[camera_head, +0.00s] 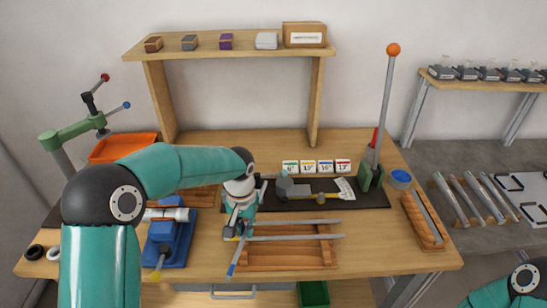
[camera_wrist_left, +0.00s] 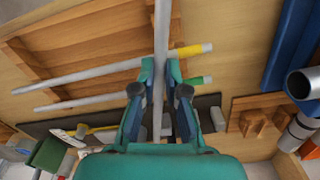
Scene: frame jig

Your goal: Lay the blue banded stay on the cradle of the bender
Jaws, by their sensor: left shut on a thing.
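My left gripper (camera_head: 238,232) is shut on a grey rod, the blue banded stay (camera_head: 234,262), above the left end of a wooden tray. The stay's blue end points toward the front of the bench. In the left wrist view the stay (camera_wrist_left: 161,45) runs upright between the fingers of the gripper (camera_wrist_left: 160,92); its blue end is out of that view. The bender appears to be the dark base plate (camera_head: 375,197) with a grey block (camera_head: 291,187) and a green lever stand (camera_head: 371,176). I cannot make out its cradle clearly. My right gripper is out of view.
The wooden tray (camera_head: 285,263) holds two other rods, with yellow (camera_wrist_left: 194,49) and green (camera_wrist_left: 200,80) bands. A blue vise (camera_head: 168,243) stands left of my gripper. A tall orange-knobbed lever (camera_head: 386,95) rises at the right. A shelf (camera_head: 225,42) spans the back.

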